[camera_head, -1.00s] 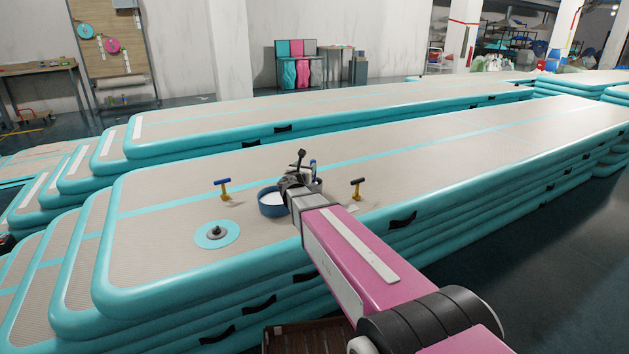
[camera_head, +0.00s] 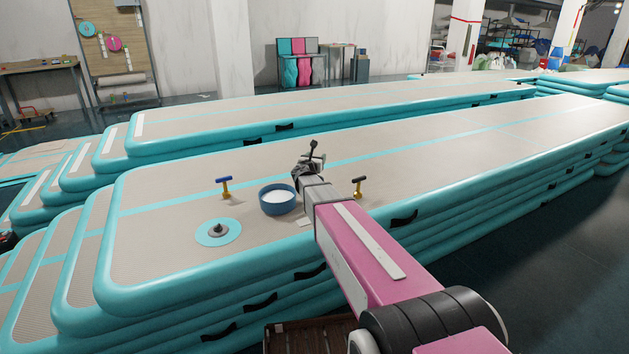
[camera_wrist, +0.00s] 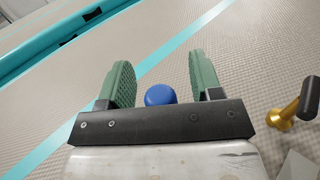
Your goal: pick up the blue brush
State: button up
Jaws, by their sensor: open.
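A round blue top, which I take to be the blue brush (camera_wrist: 160,95), shows between my fingers in the wrist view. Its lower part is hidden behind the gripper's dark crossbar. I cannot tell whether either finger touches it; gaps show at both sides. My gripper (camera_wrist: 160,64) is open, with a green ribbed finger on each side of the blue top. In the head view, my gripper (camera_head: 311,160) is over the beige track, just behind and right of the blue bowl. The brush is hidden there behind my arm's end.
The blue bowl (camera_head: 275,208) with white contents stands on the inflatable track (camera_head: 160,270). A round teal disc (camera_head: 204,238) lies front left. The track beyond is clear.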

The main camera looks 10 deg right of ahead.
jog(key=c, duration=1)
